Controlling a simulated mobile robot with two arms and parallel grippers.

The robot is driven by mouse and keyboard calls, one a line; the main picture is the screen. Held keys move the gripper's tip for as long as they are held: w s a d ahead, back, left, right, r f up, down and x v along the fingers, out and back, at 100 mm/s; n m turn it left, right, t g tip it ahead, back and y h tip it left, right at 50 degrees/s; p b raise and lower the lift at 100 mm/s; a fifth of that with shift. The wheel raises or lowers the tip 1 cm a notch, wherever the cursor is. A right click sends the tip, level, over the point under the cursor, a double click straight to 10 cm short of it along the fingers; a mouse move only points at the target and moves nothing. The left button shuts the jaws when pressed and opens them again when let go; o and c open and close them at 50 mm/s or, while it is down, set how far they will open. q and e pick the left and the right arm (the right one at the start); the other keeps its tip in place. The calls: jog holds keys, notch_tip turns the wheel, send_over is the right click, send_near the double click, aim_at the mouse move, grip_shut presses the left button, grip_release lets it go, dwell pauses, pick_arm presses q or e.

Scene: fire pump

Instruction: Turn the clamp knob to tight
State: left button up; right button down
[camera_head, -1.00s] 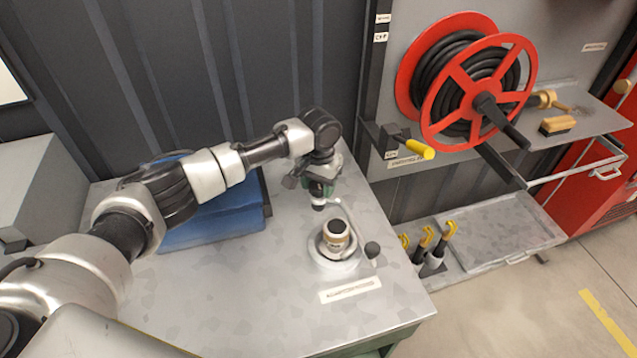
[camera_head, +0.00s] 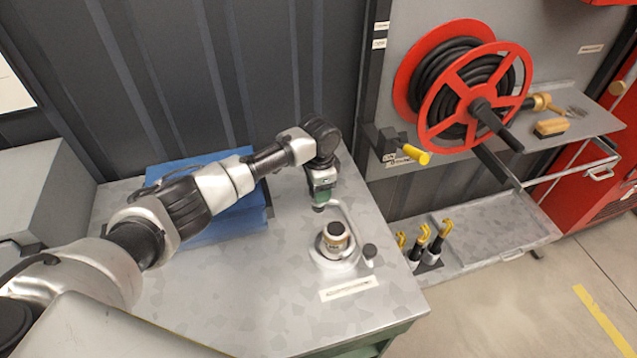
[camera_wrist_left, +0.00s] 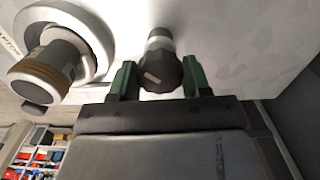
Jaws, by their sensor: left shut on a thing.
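The clamp knob (camera_wrist_left: 162,74) is dark with a pale mark on its face and a light grey stem. It sits between the green fingers of my left gripper (camera_wrist_left: 159,80) in the left wrist view. In the head view, my left gripper (camera_head: 320,202) points down at the bench behind the round fixture and mostly hides the knob. It is shut on the knob. The round fixture (camera_head: 335,240) has a dark-topped cylinder with a tan band, and it also shows in the left wrist view (camera_wrist_left: 48,70). My right gripper is out of view.
The metal bench (camera_head: 240,300) is clear in front, with a label (camera_head: 348,289) near its front edge. A second small dark knob (camera_head: 370,251) stands right of the fixture. A blue case (camera_head: 225,215) lies behind my left arm. A red hose reel (camera_head: 470,85) stands right.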

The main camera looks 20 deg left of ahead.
pick_arm(q)
jog(key=m, duration=0.3)
jog(key=shift+r+m+p, duration=0.15)
jog(key=shift+m+p, duration=0.15)
jog(key=shift+m, duration=0.1)
jog(key=m, duration=0.3)
jog(key=shift+m, duration=0.3)
jog(key=m, duration=0.3)
jog(key=shift+m, duration=0.4)
jog(key=m, duration=0.3)
jog(key=m+b, duration=0.1)
jog(key=m, duration=0.5)
jog(key=shift+w+m, duration=0.1)
jog(key=shift+m, duration=0.3)
jog(key=m+b, duration=0.1)
jog(key=m, duration=0.5)
jog(key=shift+b, duration=0.35)
jog(key=shift+m, duration=0.4)
jog(key=o, duration=0.9)
